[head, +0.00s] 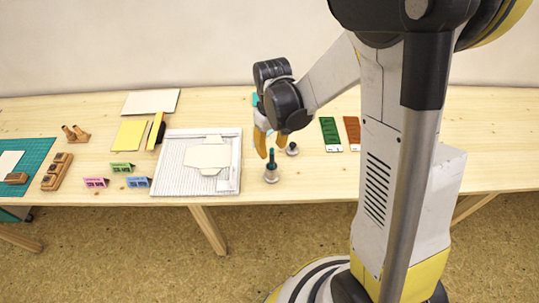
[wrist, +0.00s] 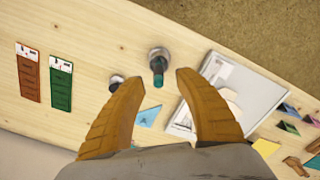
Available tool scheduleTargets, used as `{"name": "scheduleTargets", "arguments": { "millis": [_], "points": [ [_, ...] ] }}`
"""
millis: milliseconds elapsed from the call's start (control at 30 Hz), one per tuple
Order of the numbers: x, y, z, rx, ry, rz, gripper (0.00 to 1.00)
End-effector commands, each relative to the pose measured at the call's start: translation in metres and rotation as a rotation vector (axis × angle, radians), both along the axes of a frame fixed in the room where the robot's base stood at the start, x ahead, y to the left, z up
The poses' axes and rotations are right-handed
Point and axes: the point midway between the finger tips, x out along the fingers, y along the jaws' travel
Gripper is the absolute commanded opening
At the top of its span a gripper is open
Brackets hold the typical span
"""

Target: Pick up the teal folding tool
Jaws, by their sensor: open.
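The teal folding tool (head: 271,158) stands upright in a round silver base (head: 271,176) on the table, just right of the white scored board. In the wrist view the teal tool (wrist: 157,72) points toward the camera from its base (wrist: 158,53). My gripper (head: 271,150) is open and empty, pointing down close to the tool's top. In the wrist view the tool shows near the gap between my fingertips (wrist: 161,79). I cannot tell exactly how far the fingertips are from it.
A second small silver piece (head: 291,149) stands close by, behind and right. The white board (head: 170,185) lies left. Green (head: 330,133) and brown (head: 352,132) strips lie right. The table front right of the tool is clear.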

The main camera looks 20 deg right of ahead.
Motion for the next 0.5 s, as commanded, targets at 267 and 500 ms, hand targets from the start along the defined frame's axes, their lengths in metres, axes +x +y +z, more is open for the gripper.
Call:
{"name": "scheduleTargets", "arguments": {
  "millis": [267,500],
  "points": [
    [0.001,0.000,-0.026,0.000,-0.001,-0.001,0.40],
    [0.002,-0.003,-0.062,0.001,-0.002,-0.001,0.40]
  ]
}}
